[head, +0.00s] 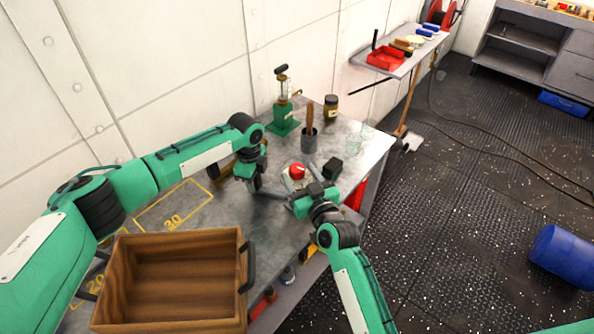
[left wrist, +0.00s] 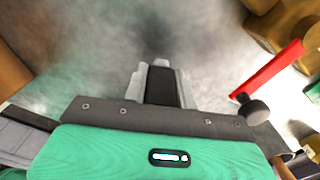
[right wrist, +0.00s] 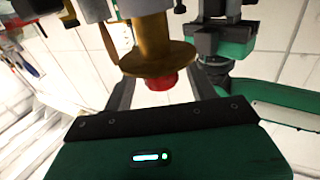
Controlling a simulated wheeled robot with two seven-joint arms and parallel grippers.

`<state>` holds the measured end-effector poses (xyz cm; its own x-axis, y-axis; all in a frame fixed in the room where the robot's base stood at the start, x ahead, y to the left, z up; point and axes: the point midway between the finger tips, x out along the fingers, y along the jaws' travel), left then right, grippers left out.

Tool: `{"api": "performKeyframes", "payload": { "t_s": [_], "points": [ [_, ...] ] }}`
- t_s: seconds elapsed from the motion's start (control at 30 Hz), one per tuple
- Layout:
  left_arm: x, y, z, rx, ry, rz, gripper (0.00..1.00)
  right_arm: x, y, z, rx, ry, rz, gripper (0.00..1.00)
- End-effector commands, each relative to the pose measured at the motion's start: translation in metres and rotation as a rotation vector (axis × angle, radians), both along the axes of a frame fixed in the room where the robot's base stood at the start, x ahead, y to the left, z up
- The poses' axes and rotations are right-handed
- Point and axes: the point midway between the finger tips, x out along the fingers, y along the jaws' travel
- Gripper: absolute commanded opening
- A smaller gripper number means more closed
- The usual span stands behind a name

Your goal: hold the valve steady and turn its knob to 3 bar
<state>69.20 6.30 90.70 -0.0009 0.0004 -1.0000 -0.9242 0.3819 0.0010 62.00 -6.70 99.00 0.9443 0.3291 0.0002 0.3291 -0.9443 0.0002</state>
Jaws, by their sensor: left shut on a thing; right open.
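The valve's red knob (head: 297,171) shows near the middle of the bench in the head view. In the right wrist view the red knob (right wrist: 160,80) lies beneath a brass flange on the brass valve body (right wrist: 152,38). My right gripper (head: 300,178) is open, its fingers on either side of the knob, with no clear contact. My left gripper (head: 257,188) is shut at the valve's left side; its fingers (left wrist: 160,70) are close together, and the gripped part is mostly hidden. A red lever (left wrist: 268,70) shows to their right. No pressure reading is legible.
A wooden box (head: 240,285) stands at the bench's near left, beside yellow painted outlines. A green hand pump (head: 284,115), a cup with a brush (head: 309,138), a jar (head: 331,108) and a dark green block (head: 332,168) stand around the valve.

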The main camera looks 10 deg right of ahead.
Motion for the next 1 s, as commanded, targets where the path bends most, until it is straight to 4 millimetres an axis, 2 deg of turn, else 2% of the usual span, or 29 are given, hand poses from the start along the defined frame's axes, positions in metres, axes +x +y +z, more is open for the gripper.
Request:
{"api": "performKeyframes", "payload": {
  "t_s": [0.2,0.53,0.57,0.77,0.8,1.0],
  "points": [
    [0.0,0.0,0.0,0.0,-0.001,0.0,0.0,0.019,0.007,0.0,0.001,0.0,0.0,0.58],
    [0.0,0.0,0.0,0.0,-0.001,0.001,0.0,0.022,0.008,0.0,0.001,0.001,0.0,0.58],
    [0.0,0.0,0.0,0.0,-0.001,0.001,0.0,0.022,0.008,0.0,0.001,0.001,0.0,0.56],
    [0.0,0.0,0.0,0.0,-0.001,0.001,0.0,0.022,0.008,0.0,0.0,0.001,0.0,0.17],
    [0.0,0.0,0.0,0.0,-0.001,0.001,0.0,0.022,0.008,0.0,0.0,0.001,0.0,0.15],
    [0.0,0.0,0.0,0.0,-0.001,0.001,0.0,0.022,0.008,0.0,-0.001,0.0,0.007,0.15]
  ]
}}
